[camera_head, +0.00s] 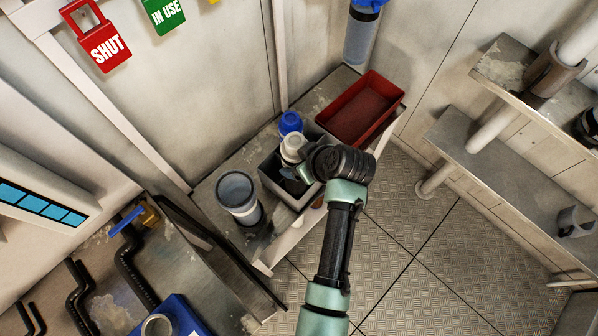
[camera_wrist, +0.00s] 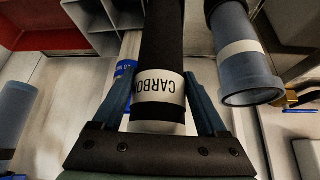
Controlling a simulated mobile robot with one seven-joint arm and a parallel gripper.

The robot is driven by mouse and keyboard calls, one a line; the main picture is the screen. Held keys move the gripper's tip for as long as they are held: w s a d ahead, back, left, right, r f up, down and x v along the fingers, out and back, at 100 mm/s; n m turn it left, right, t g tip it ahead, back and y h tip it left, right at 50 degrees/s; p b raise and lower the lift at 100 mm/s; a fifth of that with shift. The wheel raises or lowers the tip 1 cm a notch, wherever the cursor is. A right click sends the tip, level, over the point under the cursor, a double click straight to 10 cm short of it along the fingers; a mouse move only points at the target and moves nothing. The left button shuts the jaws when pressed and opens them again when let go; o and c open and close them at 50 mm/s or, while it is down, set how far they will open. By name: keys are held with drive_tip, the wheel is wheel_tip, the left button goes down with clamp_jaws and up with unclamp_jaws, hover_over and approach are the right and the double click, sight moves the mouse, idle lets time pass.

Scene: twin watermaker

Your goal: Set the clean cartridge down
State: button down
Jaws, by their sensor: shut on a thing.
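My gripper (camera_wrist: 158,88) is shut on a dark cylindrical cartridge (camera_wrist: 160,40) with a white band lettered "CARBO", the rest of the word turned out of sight. A finger lies on each side of it. In the head view my gripper (camera_head: 303,172) is at the grey divided box (camera_head: 268,181), and my wrist hides much of the grip. A pale cylinder top (camera_head: 293,147) shows beside it; I cannot tell whether this is the held cartridge. Whether the cartridge touches anything below is hidden.
A red tray (camera_head: 386,83) lies beyond the box on the bench. A blue-topped cylinder (camera_head: 290,123) stands behind the pale one. An open grey-blue housing (camera_head: 236,190) stands left of the box. Another housing (camera_head: 360,40) hangs on the wall.

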wheel_tip(320, 180, down, 7)
drive_tip(key=shift+f, duration=0.15)
drive_tip(key=shift+f+b, duration=0.1)
drive_tip(key=shift+b, duration=0.25)
unclamp_jaws()
